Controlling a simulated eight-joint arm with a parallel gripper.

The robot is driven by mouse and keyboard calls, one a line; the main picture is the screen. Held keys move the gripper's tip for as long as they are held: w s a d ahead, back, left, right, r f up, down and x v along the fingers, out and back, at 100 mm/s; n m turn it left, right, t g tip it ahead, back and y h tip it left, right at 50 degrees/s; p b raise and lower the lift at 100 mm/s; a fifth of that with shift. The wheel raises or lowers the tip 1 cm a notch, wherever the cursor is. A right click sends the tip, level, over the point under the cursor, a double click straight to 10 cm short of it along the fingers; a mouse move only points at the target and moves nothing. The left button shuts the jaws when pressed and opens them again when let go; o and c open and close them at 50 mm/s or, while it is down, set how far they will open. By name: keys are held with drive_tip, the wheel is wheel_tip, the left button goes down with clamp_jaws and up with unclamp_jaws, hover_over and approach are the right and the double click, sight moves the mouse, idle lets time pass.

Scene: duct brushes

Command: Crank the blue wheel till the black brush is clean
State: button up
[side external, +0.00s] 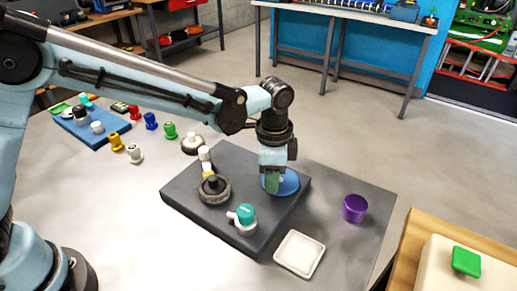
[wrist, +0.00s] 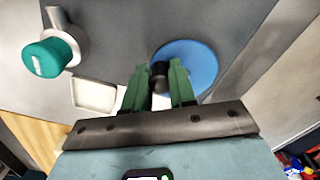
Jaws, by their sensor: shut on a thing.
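The blue wheel (side external: 289,184) lies on the dark grey board, partly hidden behind my gripper (side external: 272,186) in the side view. In the wrist view, the blue wheel (wrist: 198,62) shows behind my green fingers (wrist: 158,82). The fingers are shut on the wheel's dark crank handle (wrist: 159,72), one on each side. A black, round, brush-like piece (side external: 213,195) sits on the board to the left of the wheel, with a pale and yellowish part above it. It is too small to tell whether it is clean.
A teal-capped valve (side external: 244,214) stands on the board (side external: 190,207) near its front. A white tray (side external: 299,254) and a purple cup (side external: 354,208) stand beside the board. A green block (side external: 466,261) is at far right. Several coloured fittings stand at left.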

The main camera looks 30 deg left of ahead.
sight(290, 187)
drive_tip(key=shift+w+d, duration=0.15)
drive_tip(key=shift+d, duration=0.55)
drive_tip(key=shift+w+d, duration=0.4)
drive_tip(key=shift+d, duration=0.15)
drive_tip(key=shift+r, duration=0.1)
drive_tip(key=shift+w+d, duration=0.35)
drive_tip(key=shift+w, duration=0.25)
drive_tip(key=shift+w, duration=0.1)
